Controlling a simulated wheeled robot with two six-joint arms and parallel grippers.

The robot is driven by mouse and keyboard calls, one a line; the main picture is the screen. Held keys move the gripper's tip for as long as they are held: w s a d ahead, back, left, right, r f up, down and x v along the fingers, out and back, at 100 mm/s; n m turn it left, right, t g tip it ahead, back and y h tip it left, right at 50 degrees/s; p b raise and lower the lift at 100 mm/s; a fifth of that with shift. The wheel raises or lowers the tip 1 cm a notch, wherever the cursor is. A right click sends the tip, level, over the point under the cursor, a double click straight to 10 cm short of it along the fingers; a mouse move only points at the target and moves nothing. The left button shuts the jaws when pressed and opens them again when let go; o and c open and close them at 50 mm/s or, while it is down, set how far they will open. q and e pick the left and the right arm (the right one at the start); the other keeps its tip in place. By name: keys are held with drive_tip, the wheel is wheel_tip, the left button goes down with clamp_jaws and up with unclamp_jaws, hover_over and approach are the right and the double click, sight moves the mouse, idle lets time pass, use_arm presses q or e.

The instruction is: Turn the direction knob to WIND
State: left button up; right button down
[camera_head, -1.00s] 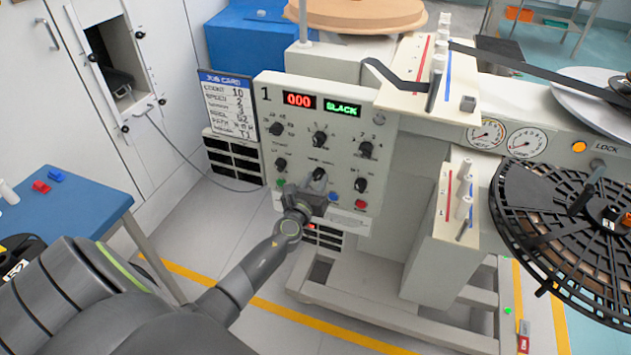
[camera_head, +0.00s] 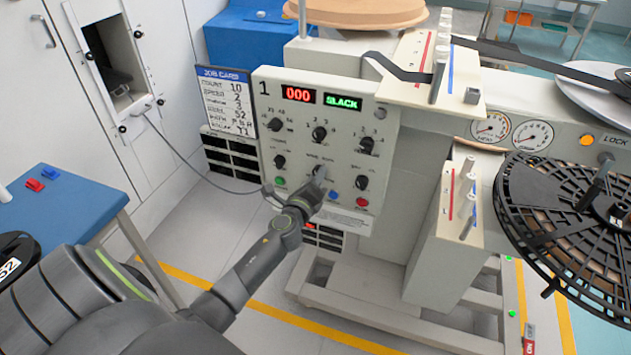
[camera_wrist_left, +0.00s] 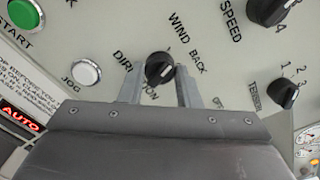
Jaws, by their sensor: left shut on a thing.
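The direction knob (camera_wrist_left: 160,68) is a round black knob on the panel, in the left wrist view, with WIND and BACK lettered beside it. My left gripper (camera_wrist_left: 158,84) has one finger on each side of this knob and is shut on it. Which label the knob points at is unclear. In the head view my left gripper (camera_head: 318,178) is at the lower middle of the control panel (camera_head: 262,105) and largely hides the knob. The panel displays read 000 and SLACK (camera_head: 343,103). My right gripper is not in view.
A green START button (camera_wrist_left: 24,14) and a white JOG button (camera_wrist_left: 86,73) are close to the knob. The speed knob (camera_wrist_left: 267,10) and tension knob (camera_wrist_left: 284,93) are to its right. A blue table (camera_head: 75,215) stands at the left.

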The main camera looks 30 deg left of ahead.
use_arm(q)
drive_tip(key=shift+n+b, duration=0.35)
drive_tip(key=shift+n, duration=0.85)
drive_tip(key=o, duration=1)
drive_tip(key=v, duration=1.7)
drive_tip(key=shift+s+a, duration=0.1)
drive_tip(key=shift+s, duration=0.15)
